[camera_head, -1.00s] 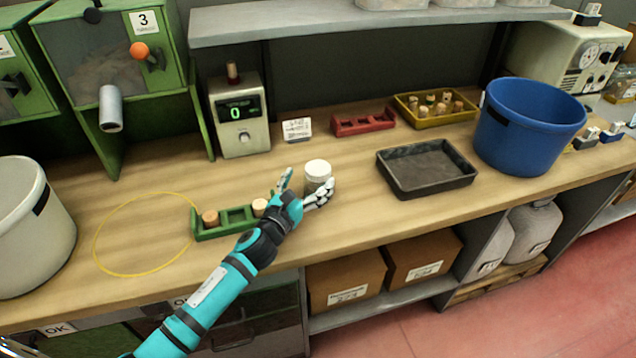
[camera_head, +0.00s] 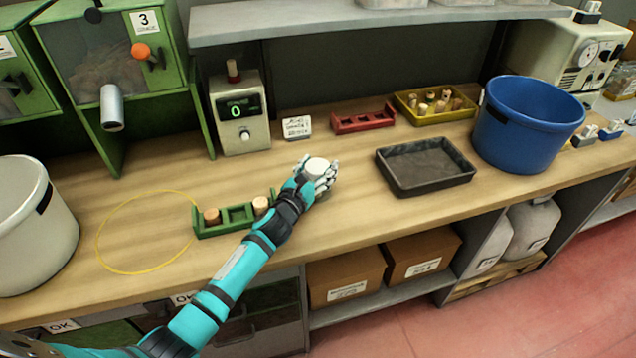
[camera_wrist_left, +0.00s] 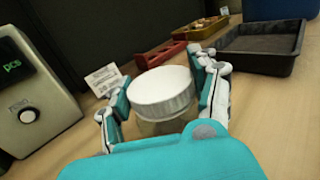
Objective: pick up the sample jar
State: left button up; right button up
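The sample jar (camera_head: 317,166) has a white lid and stands on the wooden bench, right of the green rack. In the left wrist view the jar (camera_wrist_left: 161,92) is upright, with a clear body below its lid. My left gripper (camera_head: 318,172) is around the jar, with fingers on both sides of it. In the left wrist view the gripper (camera_wrist_left: 163,100) has its right finger close to or against the lid, and its left finger beside the body. Whether both fingers press on it is hard to tell. My right gripper is not in view.
The green rack (camera_head: 238,229) holds cork stoppers just left of the jar. A black tray (camera_head: 425,190) lies to the right, and a blue bucket (camera_head: 528,130) beyond it. A counter device (camera_head: 240,138), a small card (camera_head: 297,127) and a red rack (camera_head: 362,124) stand behind.

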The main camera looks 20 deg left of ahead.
pick_arm(q)
grip_shut()
jog(key=shift+r, duration=0.1)
dwell(0.3)
